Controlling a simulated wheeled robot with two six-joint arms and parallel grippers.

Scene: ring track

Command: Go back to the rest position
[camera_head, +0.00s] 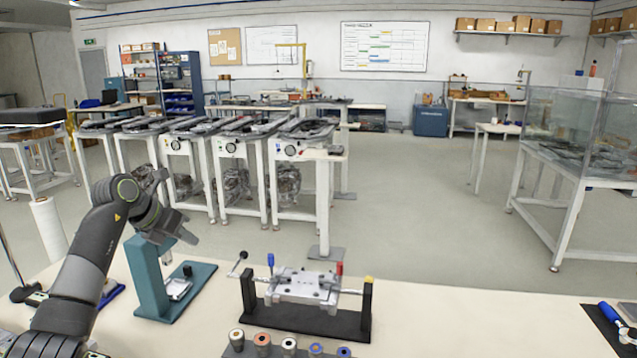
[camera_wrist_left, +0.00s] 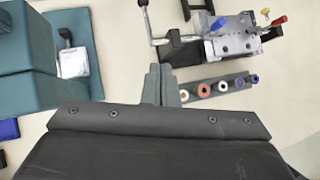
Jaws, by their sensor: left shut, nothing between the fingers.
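My left arm comes in from the left in the head view. Its gripper (camera_head: 188,236) hangs in the air above the workbench, near the top of the teal press stand (camera_head: 150,284). In the left wrist view the two fingers of the gripper (camera_wrist_left: 160,82) lie together, shut and empty. The teal stand (camera_wrist_left: 32,62) is to their left there, and the metal clamp fixture (camera_wrist_left: 232,40) is beyond them to the right. My right gripper is in neither view.
The clamp fixture (camera_head: 305,288) with coloured handles stands mid-bench. A dark holder with several ringed cylinders (camera_head: 289,345) lies in front of it. A white roll (camera_head: 48,228) stands at left, a blue-handled tool (camera_head: 610,315) at right. The bench (camera_head: 470,325) between fixture and tool is clear.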

